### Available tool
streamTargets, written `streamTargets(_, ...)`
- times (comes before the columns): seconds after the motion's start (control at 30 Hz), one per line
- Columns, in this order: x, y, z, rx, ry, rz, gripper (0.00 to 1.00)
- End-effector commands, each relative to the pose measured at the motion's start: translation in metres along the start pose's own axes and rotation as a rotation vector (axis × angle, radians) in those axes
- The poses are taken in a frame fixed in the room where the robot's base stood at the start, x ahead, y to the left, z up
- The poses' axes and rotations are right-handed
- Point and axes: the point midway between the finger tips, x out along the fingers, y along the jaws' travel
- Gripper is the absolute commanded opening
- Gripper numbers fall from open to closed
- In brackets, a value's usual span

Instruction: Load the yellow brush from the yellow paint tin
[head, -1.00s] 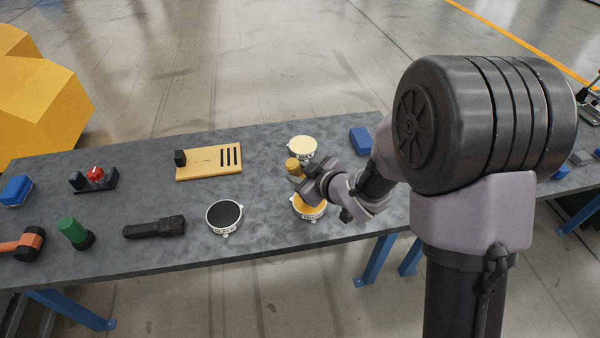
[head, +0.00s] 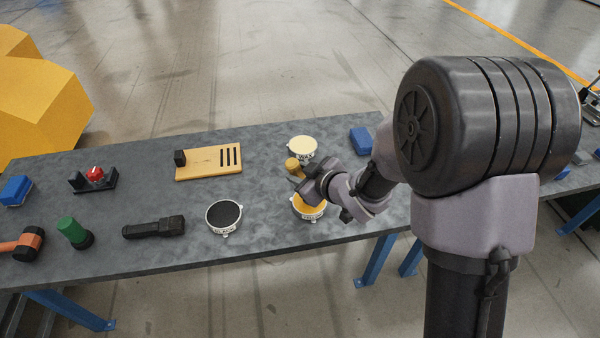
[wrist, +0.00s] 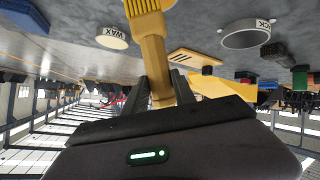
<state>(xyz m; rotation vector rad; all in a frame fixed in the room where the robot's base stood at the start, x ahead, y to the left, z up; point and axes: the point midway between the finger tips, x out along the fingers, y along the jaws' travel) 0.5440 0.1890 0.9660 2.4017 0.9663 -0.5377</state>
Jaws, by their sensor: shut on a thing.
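The yellow brush (wrist: 153,50) is gripped between the two dark fingers of my gripper (wrist: 162,92); its wide end runs off the top of the wrist view. In the head view, a yellow-brown end of it (head: 292,164) shows beside my gripper (head: 308,180). The yellow paint tin (head: 308,209), white-sided with yellow inside, stands on the table just below my gripper in the picture. My gripper and wrist partly cover the tin. I cannot tell whether the brush touches the paint.
A cream-topped tin marked WAX (wrist: 112,37) stands behind, also in the head view (head: 302,146). A black tin (head: 224,216), a torch (head: 154,228) and a wooden slotted board (head: 209,162) lie left on the grey table (head: 270,190). A blue block (head: 360,140) is at right.

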Motion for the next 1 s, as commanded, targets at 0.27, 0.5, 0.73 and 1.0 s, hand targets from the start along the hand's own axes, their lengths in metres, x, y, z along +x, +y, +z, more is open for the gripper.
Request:
streamTargets(0.27, 0.000, -0.002, 0.003, 0.004, -0.006, -0.003, 0.00)
streamTargets(0.5, -0.002, 0.000, 0.000, 0.004, -0.007, -0.003, 0.00)
streamTargets(0.73, -0.016, 0.008, -0.023, 0.003, -0.004, -0.001, 0.00)
streamTargets(1.0, -0.032, 0.018, -0.048, 0.001, -0.002, -0.001, 0.00)
